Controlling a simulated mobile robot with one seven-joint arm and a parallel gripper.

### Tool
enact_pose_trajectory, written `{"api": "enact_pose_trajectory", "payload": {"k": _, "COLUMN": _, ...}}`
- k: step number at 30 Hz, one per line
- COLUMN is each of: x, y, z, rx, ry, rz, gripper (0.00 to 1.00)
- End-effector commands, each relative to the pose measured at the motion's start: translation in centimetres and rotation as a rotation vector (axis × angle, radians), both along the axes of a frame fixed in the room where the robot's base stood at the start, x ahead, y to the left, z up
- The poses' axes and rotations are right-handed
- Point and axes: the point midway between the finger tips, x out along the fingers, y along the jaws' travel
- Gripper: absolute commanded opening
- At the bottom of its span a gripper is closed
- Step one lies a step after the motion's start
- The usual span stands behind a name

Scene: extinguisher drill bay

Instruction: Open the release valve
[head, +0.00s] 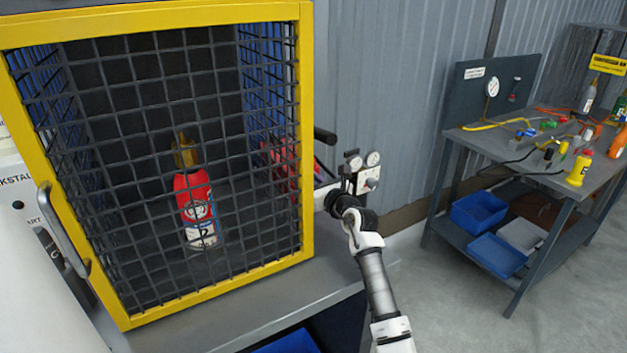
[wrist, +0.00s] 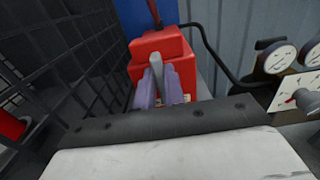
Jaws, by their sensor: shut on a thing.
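In the wrist view, a red valve body (wrist: 160,48) stands ahead of my gripper (wrist: 156,84). A light grey lever (wrist: 155,63) rises in front of it, between my two grey-purple fingers, which are shut on it. The fingers hide the lever's lower part. In the head view, the red body (head: 284,160) shows partly through the mesh at the cage's right side. My wrist is just right of the yellow frame there, and my fingertips are hidden.
The mesh cage (head: 307,120) with its yellow frame holds a red extinguisher (head: 197,205). A panel with gauges (head: 366,178) stands close to the right of my wrist, and a black hose runs near it. A workbench (head: 480,137) with fittings is farther right, across open floor.

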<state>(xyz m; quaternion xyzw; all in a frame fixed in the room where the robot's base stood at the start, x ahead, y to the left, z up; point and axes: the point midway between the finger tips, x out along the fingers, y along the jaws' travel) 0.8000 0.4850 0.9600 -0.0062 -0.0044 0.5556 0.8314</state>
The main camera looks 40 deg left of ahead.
Motion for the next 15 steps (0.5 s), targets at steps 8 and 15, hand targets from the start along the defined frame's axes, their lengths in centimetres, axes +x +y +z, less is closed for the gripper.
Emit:
{"api": "enact_pose_trajectory", "payload": {"k": 8, "x": 0.0, "y": 0.0, "z": -0.03, "rx": -0.001, "ry": -0.001, "rz": 0.0, "gripper": 0.33}}
{"api": "enact_pose_trajectory", "payload": {"k": 15, "x": -0.03, "y": -0.12, "z": -0.04, "rx": -0.001, "ry": 0.0, "rz": 0.0, "gripper": 0.33}}
